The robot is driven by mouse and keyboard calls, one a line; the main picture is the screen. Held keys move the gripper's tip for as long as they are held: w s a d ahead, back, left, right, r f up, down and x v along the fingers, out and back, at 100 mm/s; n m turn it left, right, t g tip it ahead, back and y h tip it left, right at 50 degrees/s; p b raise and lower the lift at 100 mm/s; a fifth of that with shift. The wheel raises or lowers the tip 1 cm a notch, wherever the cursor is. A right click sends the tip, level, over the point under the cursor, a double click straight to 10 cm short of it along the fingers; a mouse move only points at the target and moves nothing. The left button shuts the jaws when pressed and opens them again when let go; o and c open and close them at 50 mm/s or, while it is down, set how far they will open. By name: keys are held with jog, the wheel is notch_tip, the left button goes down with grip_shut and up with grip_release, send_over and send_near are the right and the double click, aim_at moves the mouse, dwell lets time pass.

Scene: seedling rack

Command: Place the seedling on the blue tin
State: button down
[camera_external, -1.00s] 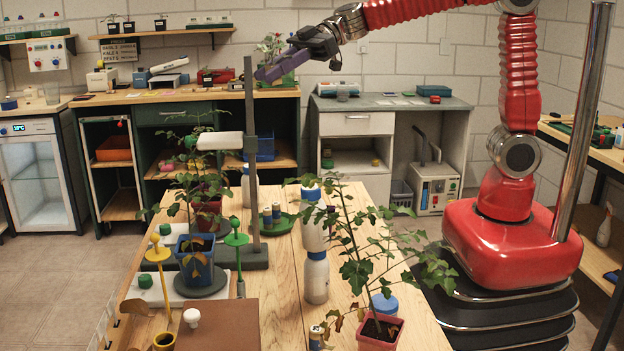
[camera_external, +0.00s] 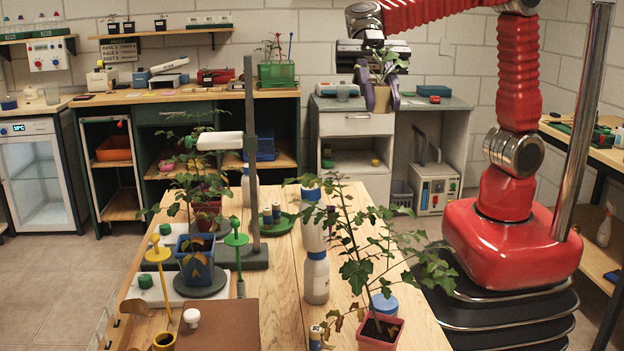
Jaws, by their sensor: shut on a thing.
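The seedling (camera_external: 384,66) is a small leafy plant in a tan pot (camera_external: 379,98). My gripper (camera_external: 381,92) points down with its purple fingers on both sides of the pot, shut on it. It holds the seedling upright in the air, in front of the grey bench in the picture. A round blue-topped container (camera_external: 385,304), probably the blue tin, stands on the wooden table at the front right. It is partly hidden by leaves and a red pot, and the gripper is far above and behind it.
A tall plant in a red pot (camera_external: 379,333) stands at the table's front right. White bottles with blue caps (camera_external: 316,277) stand left of it. A stand with a tall post (camera_external: 250,150) and a blue-potted plant (camera_external: 196,262) are farther left. A green crate (camera_external: 277,74) sits on the back bench.

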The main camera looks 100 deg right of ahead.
jog(key=s+a+n+g, duration=0.1)
jog(key=s+a, duration=0.1)
jog(key=s, duration=0.1)
send_over(385, 303)
notch_tip(385, 303, down, 25)
jog(key=shift+f, duration=0.45)
jog(key=shift+f, duration=0.1)
jog(key=shift+f, duration=2.8)
jog(key=shift+f, duration=2.05)
jog(key=shift+f, duration=0.1)
